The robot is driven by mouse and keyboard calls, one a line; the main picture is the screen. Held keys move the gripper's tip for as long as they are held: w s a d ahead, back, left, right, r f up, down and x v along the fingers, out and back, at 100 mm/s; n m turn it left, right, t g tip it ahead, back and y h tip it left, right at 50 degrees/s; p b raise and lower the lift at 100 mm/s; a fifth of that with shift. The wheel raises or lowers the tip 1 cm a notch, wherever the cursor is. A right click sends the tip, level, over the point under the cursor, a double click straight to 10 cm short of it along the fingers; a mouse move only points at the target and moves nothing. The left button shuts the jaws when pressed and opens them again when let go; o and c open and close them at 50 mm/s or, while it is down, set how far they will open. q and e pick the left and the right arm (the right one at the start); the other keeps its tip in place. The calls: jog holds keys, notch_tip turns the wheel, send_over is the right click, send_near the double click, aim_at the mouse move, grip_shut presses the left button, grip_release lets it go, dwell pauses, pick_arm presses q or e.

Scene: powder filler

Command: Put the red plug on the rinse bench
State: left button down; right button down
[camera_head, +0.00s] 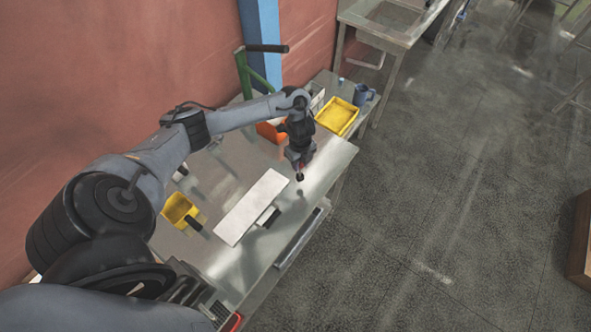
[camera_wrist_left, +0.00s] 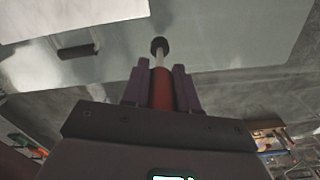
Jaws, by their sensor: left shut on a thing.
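My left gripper (camera_head: 299,163) is shut on the red plug (camera_wrist_left: 162,88), which shows in the left wrist view as a red body between the two fingers with a pale stem and a round black end. In the head view the plug points down over the front right part of the metal table, apart from its top. A metal bench with a sunken basin (camera_head: 408,38), which looks like the rinse bench, stands at the top of the head view, well beyond the gripper. My right gripper is not in view.
On the metal table (camera_head: 265,155) are a white board (camera_head: 250,207), a yellow bin (camera_head: 180,209) and an orange bin (camera_head: 270,131). A yellow tray (camera_head: 337,116) and a blue jug (camera_head: 361,94) stand on a smaller side table. Open floor (camera_head: 450,200) lies to the right.

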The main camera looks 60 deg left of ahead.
pick_arm(q)
jog(key=f, duration=0.1)
jog(key=a+f, duration=0.1)
jog(key=f, duration=0.3)
jog(key=shift+s+a+p, duration=0.25)
jog(key=shift+a+p, duration=0.05)
jog(key=shift+a, duration=0.05)
jog(key=shift+f, duration=0.2)
jog(key=c, duration=0.9)
grip_release()
jog(key=shift+o, duration=0.2)
jog(key=shift+r, duration=0.15)
